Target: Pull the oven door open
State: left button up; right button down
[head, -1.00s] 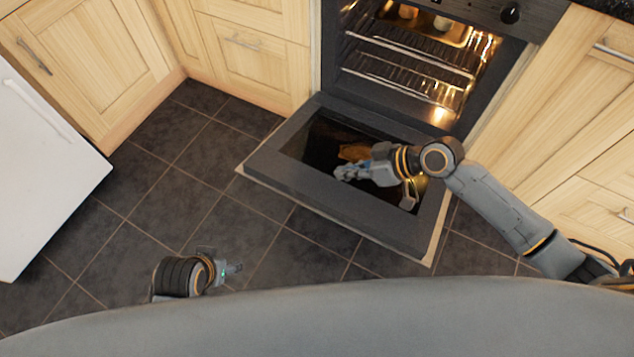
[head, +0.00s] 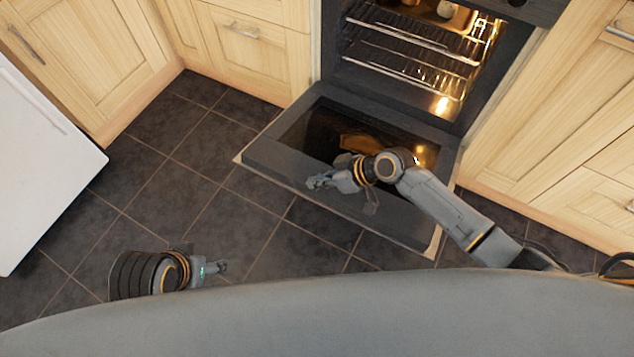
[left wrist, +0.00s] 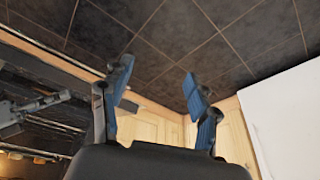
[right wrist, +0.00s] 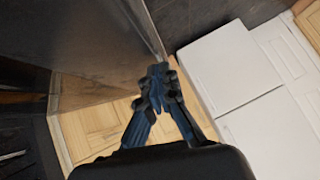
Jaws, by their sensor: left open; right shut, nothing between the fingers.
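The oven door (head: 268,166) is swung down, lying open in front of the lit oven (head: 400,75). Its dark glass reflects the oven light. My right gripper (head: 318,182) is above the door, near its outer edge. It is shut and empty; the fingertips also meet in the right wrist view (right wrist: 160,72). I cannot tell whether it touches the door. My left gripper (head: 220,267) is open and empty over the floor at the lower left; its spread fingers show in the left wrist view (left wrist: 157,76). The door handle is not clearly visible.
Wooden cabinets (head: 85,60) stand left of the oven, and more wooden cabinets (head: 570,110) stand to its right. A white appliance (head: 40,170) is at the far left. Dark floor tiles (head: 190,190) are clear left of the door. Metal racks (head: 400,65) are inside the oven.

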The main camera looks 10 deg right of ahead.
aim_at(321, 194)
jog(key=shift+s+f, duration=0.1)
jog(key=shift+f, duration=0.1)
jog(key=f+b, duration=0.2)
jog(key=f, duration=0.1)
jog(key=s+a+f, duration=0.1)
jog(key=shift+s+f+b, duration=0.1)
jog(key=shift+f+b, duration=0.1)
jog(key=shift+b, duration=0.2)
pick_arm(q)
jog(key=w+d+r+t+h+b, duration=0.1)
jog(key=w+d+r+t, duration=0.1)
jog(key=w, duration=0.5)
jog(key=w+d+r+t+h, duration=0.1)
jog(key=w+d+r+t, duration=0.2)
jog(key=w+r+t, duration=0.2)
jog(key=shift+w+t+h+b, duration=0.3)
jog(key=shift+w+t+b, duration=0.05)
jog(key=shift+w+t, duration=0.75)
pick_arm(e)
jog(key=f, duration=0.3)
jog(key=shift+s+a, duration=0.2)
jog(key=shift+s, duration=0.2)
